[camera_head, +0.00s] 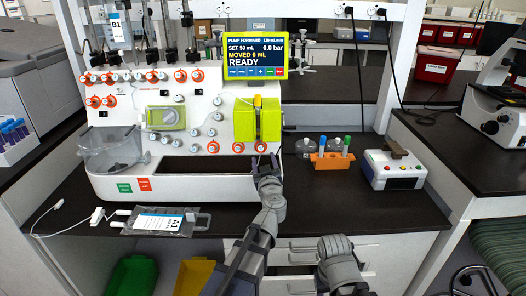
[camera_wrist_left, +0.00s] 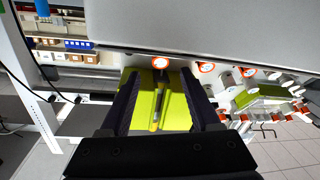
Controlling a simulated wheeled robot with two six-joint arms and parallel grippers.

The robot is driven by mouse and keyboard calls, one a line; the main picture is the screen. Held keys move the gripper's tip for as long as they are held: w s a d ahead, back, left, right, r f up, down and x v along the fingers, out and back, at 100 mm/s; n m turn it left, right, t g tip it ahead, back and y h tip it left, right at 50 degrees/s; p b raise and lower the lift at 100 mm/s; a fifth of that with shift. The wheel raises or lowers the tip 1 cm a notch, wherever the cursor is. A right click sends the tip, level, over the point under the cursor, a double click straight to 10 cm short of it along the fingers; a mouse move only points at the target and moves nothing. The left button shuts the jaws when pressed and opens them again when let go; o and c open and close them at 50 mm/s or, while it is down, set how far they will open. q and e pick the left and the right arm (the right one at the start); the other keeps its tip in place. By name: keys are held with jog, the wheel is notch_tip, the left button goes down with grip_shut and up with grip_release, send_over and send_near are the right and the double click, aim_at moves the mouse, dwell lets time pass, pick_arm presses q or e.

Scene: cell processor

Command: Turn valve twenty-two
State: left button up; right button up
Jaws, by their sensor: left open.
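The white cell processor (camera_head: 190,165) carries several orange-and-white round valves on its front. No valve number is legible, so I cannot tell which is twenty-two. My left gripper (camera_head: 264,160) is open, in front of the panel just below the lime-green pump block (camera_head: 257,121). A valve (camera_head: 260,147) sits at its fingertips, partly hidden. In the left wrist view, an orange-ringed valve (camera_wrist_left: 160,62) lies between the two dark fingers near their tips, with the green block behind. Contact cannot be told. Other low valves (camera_head: 213,147) and (camera_head: 238,147) sit to the left.
A screen (camera_head: 255,54) reading READY stands above the processor. An orange tube rack (camera_head: 331,161) and a small button box (camera_head: 392,170) stand to the right. A bag labelled A1 (camera_head: 160,222) lies on the bench in front. My right arm shows low in the head view.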

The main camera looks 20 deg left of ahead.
aim_at(261, 149)
pick_arm(q)
jog(key=x, duration=0.6)
jog(key=shift+w, duration=0.15)
grip_shut()
dwell(0.4)
